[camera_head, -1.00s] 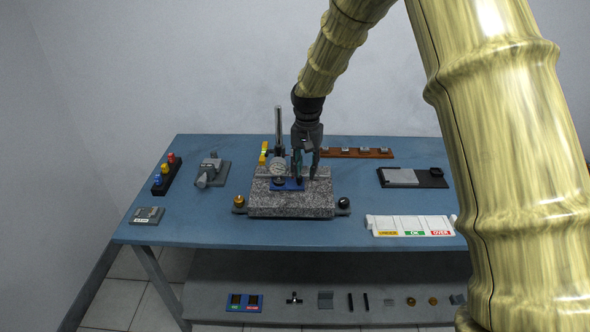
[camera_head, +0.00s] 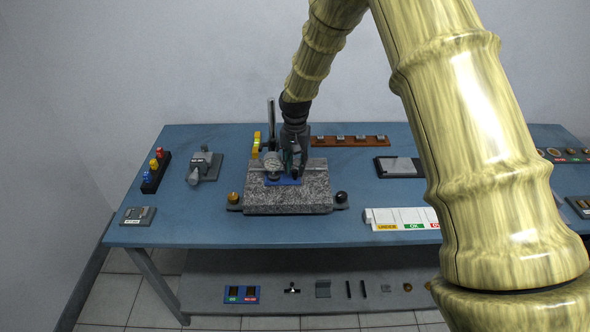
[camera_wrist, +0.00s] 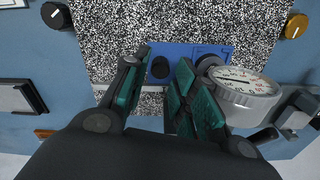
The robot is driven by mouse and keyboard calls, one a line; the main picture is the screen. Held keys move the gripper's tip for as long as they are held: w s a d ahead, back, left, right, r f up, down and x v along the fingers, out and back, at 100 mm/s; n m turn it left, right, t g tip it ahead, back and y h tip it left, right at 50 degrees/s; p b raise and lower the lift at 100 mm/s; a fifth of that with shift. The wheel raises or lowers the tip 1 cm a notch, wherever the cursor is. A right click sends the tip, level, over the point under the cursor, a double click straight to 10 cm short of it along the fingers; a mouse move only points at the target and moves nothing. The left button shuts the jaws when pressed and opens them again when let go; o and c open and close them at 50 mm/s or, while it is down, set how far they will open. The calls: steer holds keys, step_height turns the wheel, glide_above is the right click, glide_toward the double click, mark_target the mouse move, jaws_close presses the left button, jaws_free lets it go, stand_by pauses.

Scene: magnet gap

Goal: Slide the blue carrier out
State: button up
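The blue carrier (camera_head: 284,182) lies on the speckled granite plate (camera_head: 290,201), below the dial gauge (camera_head: 273,164). In the wrist view the carrier (camera_wrist: 211,51) is a flat blue piece with a dark round knob (camera_wrist: 160,68) on it. The gauge (camera_wrist: 238,88) stands at its right and covers part of it. My gripper (camera_wrist: 158,84) is open, with teal-padded fingers apart. The knob shows between and just beyond the fingertips; I cannot tell whether they touch it. In the head view my gripper (camera_head: 293,170) is over the carrier and partly hides it.
The gauge post (camera_head: 271,123) rises close at my gripper's left. A brass knob (camera_head: 233,197) and a black knob (camera_head: 341,197) flank the granite plate. A sorting strip with UNDER and OK labels (camera_head: 400,214) lies at right. The table's front left is mostly clear.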

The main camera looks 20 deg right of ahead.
mark_target(295, 171)
steer(key=shift+s+f+p, duration=0.1)
steer(key=shift+f+p, duration=0.25)
steer(key=shift+f, duration=1.25)
jaws_close()
